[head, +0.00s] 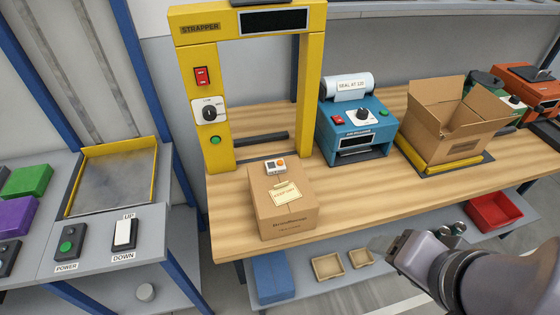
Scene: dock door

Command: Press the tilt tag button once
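The tilt tag (274,166) is a small white device on the top back edge of a closed cardboard box (285,222). It has a dark little window and a round orange button (281,161). The box stands on the wooden bench, in front of the yellow strapper, with a paper label on its top. My gripper (384,244) is at the lower right, in front of the bench edge, well to the right of the box and apart from it. Its fingers point left and are too small and overlapped to show whether they are open.
The yellow strapper frame (311,100) stands close behind the box. A blue sealing machine (352,135) and an open carton (450,120) stand farther right on the bench (350,205). A grey panel with POWER (66,246) and UP/DOWN (124,234) switches is at left. Bench space right of the box is clear.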

